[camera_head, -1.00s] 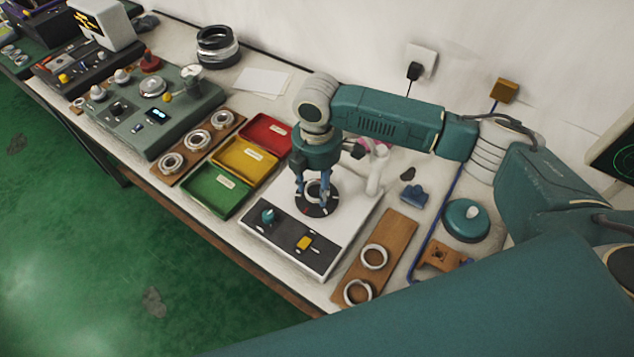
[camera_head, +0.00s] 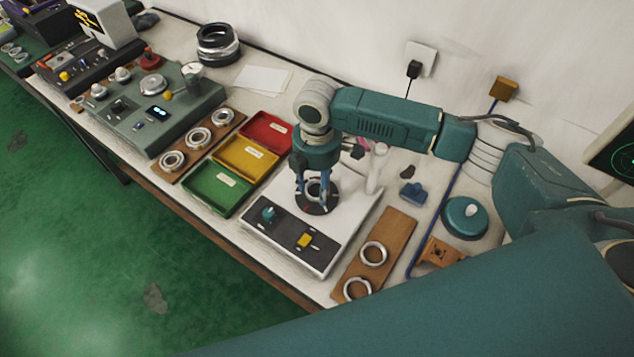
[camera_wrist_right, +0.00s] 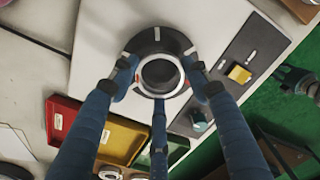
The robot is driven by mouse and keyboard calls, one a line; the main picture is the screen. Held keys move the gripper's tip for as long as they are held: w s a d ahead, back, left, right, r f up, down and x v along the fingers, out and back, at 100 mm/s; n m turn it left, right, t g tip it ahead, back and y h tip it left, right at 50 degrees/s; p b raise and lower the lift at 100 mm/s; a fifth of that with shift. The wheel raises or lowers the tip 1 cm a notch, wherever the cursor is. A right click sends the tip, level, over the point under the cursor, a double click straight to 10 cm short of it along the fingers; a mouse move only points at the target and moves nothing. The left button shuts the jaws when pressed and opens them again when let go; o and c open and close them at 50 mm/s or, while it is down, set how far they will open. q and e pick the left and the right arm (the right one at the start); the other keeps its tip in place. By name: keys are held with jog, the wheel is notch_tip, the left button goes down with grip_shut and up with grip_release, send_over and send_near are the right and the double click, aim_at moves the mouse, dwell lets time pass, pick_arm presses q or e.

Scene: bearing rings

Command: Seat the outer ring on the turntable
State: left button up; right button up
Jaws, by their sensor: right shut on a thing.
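My right gripper (camera_head: 313,198) points down over the white tester with three blue fingers. It is shut on a steel outer ring (camera_wrist_right: 161,74), which sits between the fingers over the middle of the dark turntable (camera_wrist_right: 137,43). In the head view the ring (camera_head: 315,187) is partly hidden by the fingers. The turntable (camera_head: 317,207) is a black disc with pale marks on the white tester (camera_head: 347,215). The ring looks roughly centred and level; I cannot tell whether it touches the disc. My left gripper is not in view.
A wooden board (camera_head: 391,236) with two rings lies right of the tester. Green (camera_head: 213,203), yellow (camera_head: 270,166) and red (camera_head: 284,148) trays stand left, beside another ring board (camera_head: 185,173). A white post (camera_head: 375,172) stands close behind the gripper. A teal round object (camera_head: 465,222) is at right.

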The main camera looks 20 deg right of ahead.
jog(key=shift+r+p, duration=0.1)
jog(key=shift+p, duration=0.35)
jog(key=shift+f, duration=0.45)
dwell(0.5)
jog(key=shift+p, duration=0.9)
dwell(0.4)
dwell(0.4)
jog(key=o, duration=1.3)
